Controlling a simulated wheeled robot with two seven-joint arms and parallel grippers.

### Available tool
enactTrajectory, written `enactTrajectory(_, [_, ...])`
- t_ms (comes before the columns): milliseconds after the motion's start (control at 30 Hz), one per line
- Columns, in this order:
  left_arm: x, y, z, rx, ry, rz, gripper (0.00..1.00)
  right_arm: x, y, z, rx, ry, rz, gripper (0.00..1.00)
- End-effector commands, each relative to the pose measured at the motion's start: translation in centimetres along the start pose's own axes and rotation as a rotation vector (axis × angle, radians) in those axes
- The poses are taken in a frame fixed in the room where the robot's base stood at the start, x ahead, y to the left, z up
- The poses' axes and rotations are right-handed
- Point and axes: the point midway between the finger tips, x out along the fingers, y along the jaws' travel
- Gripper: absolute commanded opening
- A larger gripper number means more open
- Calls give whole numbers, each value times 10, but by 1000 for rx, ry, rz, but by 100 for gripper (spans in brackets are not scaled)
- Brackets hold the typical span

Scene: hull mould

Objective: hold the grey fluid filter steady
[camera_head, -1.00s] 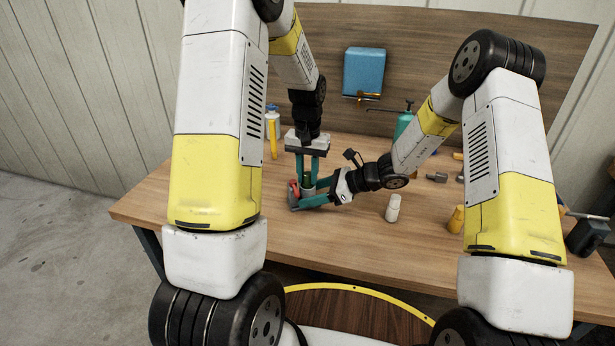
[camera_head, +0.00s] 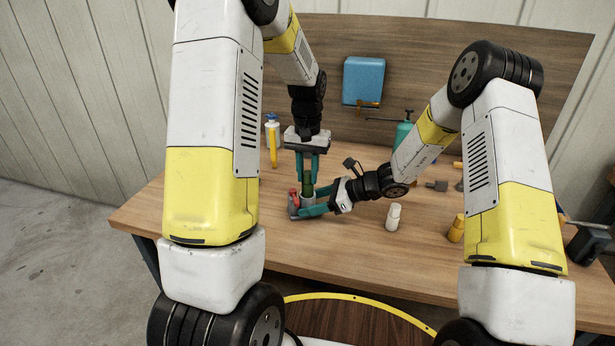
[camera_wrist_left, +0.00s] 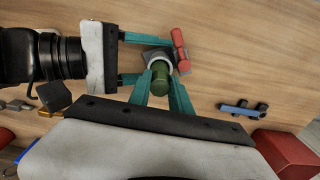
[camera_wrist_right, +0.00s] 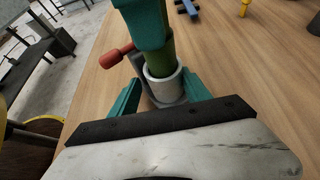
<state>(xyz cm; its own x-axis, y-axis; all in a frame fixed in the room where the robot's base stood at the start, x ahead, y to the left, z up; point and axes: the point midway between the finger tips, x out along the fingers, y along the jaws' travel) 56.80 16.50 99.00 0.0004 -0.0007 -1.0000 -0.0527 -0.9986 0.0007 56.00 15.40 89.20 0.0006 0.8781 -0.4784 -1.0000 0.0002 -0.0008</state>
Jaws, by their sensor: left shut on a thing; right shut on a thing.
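The grey fluid filter (camera_wrist_right: 164,88) is a pale grey cup, upright in a dark grey holder with a red handle (camera_wrist_right: 117,55). My right gripper (camera_head: 310,204) is shut on the filter from the side, low over the table; its fingers flank it in the right wrist view. A green cylinder (camera_wrist_left: 160,74) stands upright with its lower end inside the filter's open top. My left gripper (camera_head: 308,178) points down from above and is shut on the green cylinder. The filter's base is partly hidden by my right fingers.
A white bottle (camera_head: 393,217) and a yellow bottle (camera_head: 456,229) stand right of the grippers on the wooden table (camera_head: 340,245). A blue-capped bottle (camera_head: 272,130) stands behind left. A teal sprayer (camera_head: 403,135) stands behind right. The table's front is clear.

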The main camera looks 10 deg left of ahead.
Motion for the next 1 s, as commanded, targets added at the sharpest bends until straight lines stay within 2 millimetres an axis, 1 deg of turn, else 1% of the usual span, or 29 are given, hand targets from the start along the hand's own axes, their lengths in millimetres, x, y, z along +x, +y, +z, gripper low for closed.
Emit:
enactTrajectory(33, [-2,0,0,0,1,0,0,1,4,-5,6,8,6,33])
enactTrajectory(600, [-22,0,0,0,1,0,0,1,4,-5,6,9,7,33])
enactTrajectory(1000, [-24,0,0,0,0,0,0,1,4,-6,7,9,7,33])
